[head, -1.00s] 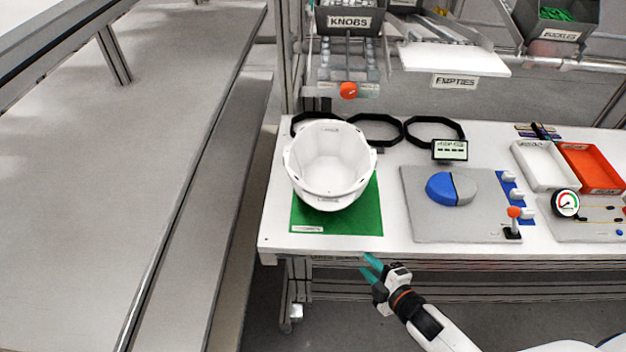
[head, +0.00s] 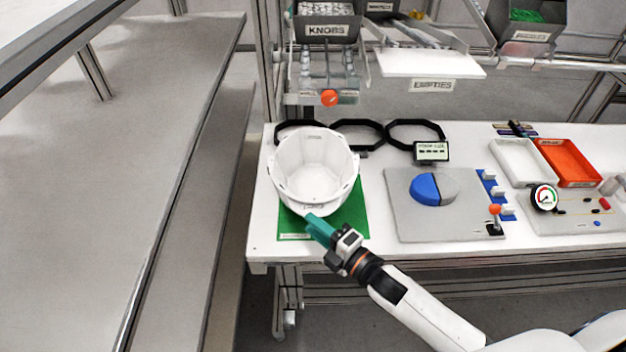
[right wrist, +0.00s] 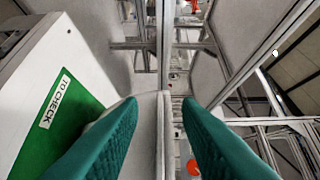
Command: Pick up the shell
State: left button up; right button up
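The white helmet shell (head: 315,168) sits open side up on the green mat (head: 352,222) at the left of the workbench. My right gripper (head: 309,220) is at the shell's near lower edge, pointing at it from the front right. In the head view I cannot tell whether it touches. In the right wrist view the two teal fingers (right wrist: 160,105) stand apart with a gap between them. A pale surface shows in that gap, but I cannot tell whether it is the shell. The mat (right wrist: 62,120) with its "TO CHECK" label is at the left there. My left gripper is not in view.
Black rings (head: 357,135) lie behind the shell. A grey plate with a blue-and-grey disc (head: 432,188) is to the right, then a white tray (head: 522,165) and a red tray (head: 568,163). The KNOBS bin (head: 328,25) hangs above. A long grey surface (head: 120,140) lies left.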

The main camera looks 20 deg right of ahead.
aim_at(299, 211)
jog(key=p+x, duration=0.2)
jog(key=x, duration=0.3)
jog(key=shift+w+r, duration=0.1)
jog(key=shift+w, duration=0.3)
jog(key=shift+w+a, duration=0.15)
jog(key=shift+w, duration=0.05)
grip_shut()
dwell(0.9)
